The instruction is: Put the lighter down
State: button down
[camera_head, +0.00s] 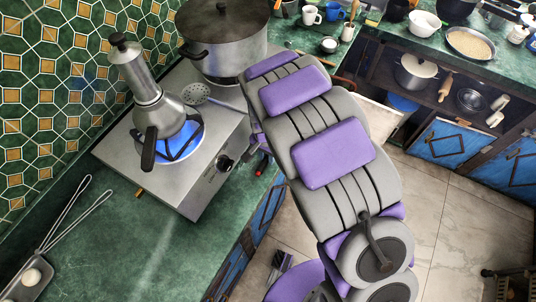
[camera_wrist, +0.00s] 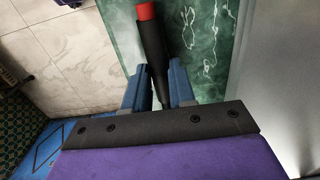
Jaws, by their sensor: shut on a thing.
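The lighter (camera_wrist: 151,45), a black stick with a red end, is held between the two fingers of my gripper (camera_wrist: 157,82) in the wrist view. The gripper is shut on it, and the red end points away from the wrist. Below it in that view is the green marble counter (camera_wrist: 205,40); the height above it is hard to judge. In the head view, a small dark and red part of the lighter (camera_head: 262,166) shows beside my arm, near the front of the hotplate (camera_head: 185,185). My arm hides most of the gripper there.
A moka pot (camera_head: 150,95) stands over a lit blue flame (camera_head: 183,142). A big lidded pot (camera_head: 225,45) stands behind it, with a slotted spoon (camera_head: 196,93) beside it. A tray with an egg (camera_head: 31,277) lies at lower left.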

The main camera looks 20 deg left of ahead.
jog(key=c, duration=1.4)
grip_release()
jog(key=shift+a+f, duration=0.15)
jog(key=shift+a, duration=0.05)
jog(key=o, duration=0.3)
jog(key=shift+a+f, duration=0.1)
jog(key=shift+a, duration=0.25)
jog(key=shift+o, duration=0.8)
jog(key=shift+d+r, duration=0.2)
jog(key=shift+d, duration=0.3)
jog(key=shift+w+a+r, duration=0.1)
jog(key=shift+a+r, duration=0.1)
jog(key=shift+r, duration=0.4)
notch_tip(320, 180, up, 11)
jog(key=p, duration=0.2)
jog(key=shift+p, duration=0.35)
jog(key=shift+f, duration=0.1)
